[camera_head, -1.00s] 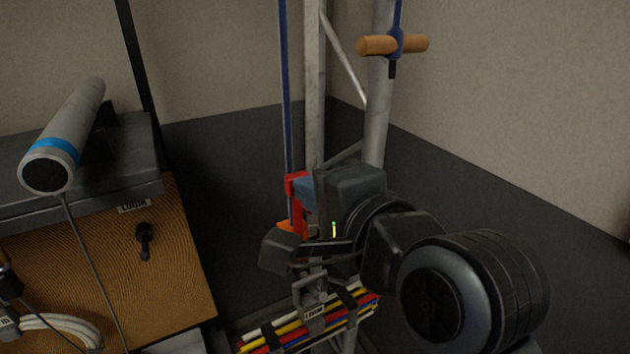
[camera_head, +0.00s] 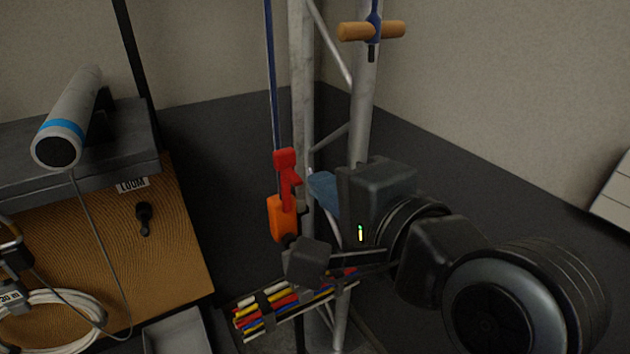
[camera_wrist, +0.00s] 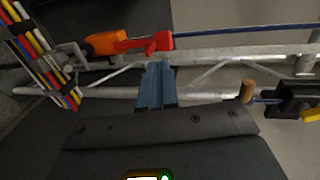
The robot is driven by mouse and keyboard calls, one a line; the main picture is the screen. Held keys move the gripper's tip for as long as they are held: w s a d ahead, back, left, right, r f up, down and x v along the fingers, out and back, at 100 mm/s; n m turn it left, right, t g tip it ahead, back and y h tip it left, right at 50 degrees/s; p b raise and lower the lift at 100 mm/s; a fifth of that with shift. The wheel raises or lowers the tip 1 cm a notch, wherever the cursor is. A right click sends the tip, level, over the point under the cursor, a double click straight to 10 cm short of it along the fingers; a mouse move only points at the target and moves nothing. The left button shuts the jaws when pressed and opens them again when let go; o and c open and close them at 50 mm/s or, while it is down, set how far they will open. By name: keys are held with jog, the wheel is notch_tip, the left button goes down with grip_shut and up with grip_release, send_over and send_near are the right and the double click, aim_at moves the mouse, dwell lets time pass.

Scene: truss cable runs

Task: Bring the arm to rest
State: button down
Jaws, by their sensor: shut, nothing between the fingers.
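My arm stretches in from the lower right in the head view. My gripper (camera_head: 322,188) shows its blue fingers beside the truss, partly hidden by the dark wrist housing. In the wrist view the blue fingers (camera_wrist: 156,75) lie together, shut, with nothing held. An orange and red device (camera_head: 284,205) hangs on a blue line left of the fingers, apart from them in the head view. It also shows beyond the fingertips in the wrist view (camera_wrist: 105,43); the gap there is hard to judge.
The metal truss (camera_head: 302,80) stands close behind my gripper. A wooden handle (camera_head: 372,31) hangs higher up. At left, a bench (camera_head: 80,150) carries a grey cylinder (camera_head: 72,120). Open floor lies to the right.

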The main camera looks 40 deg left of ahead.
jog(key=v, duration=0.6)
jog(key=s+d+f+m+t+h, duration=0.15)
jog(key=d+f+t+h, duration=0.25)
jog(key=d+f, duration=0.6)
jog(key=s+d+f+m+t+h, duration=0.1)
jog(key=s+d+f+t+h, duration=0.25)
jog(key=d+f, duration=0.65)
jog(key=s+d+n+h, duration=0.3)
jog(key=s+d, duration=0.4)
jog(key=s, duration=0.3)
jog(key=s+d+n+t+h, duration=0.1)
jog(key=s+d+n+h, duration=0.2)
jog(key=s+d, duration=0.5)
jog(key=s+n, duration=0.1)
jog(key=s, duration=0.2)
jog(key=shift+d+r+h, duration=0.25)
jog(key=shift+d+h, duration=0.1)
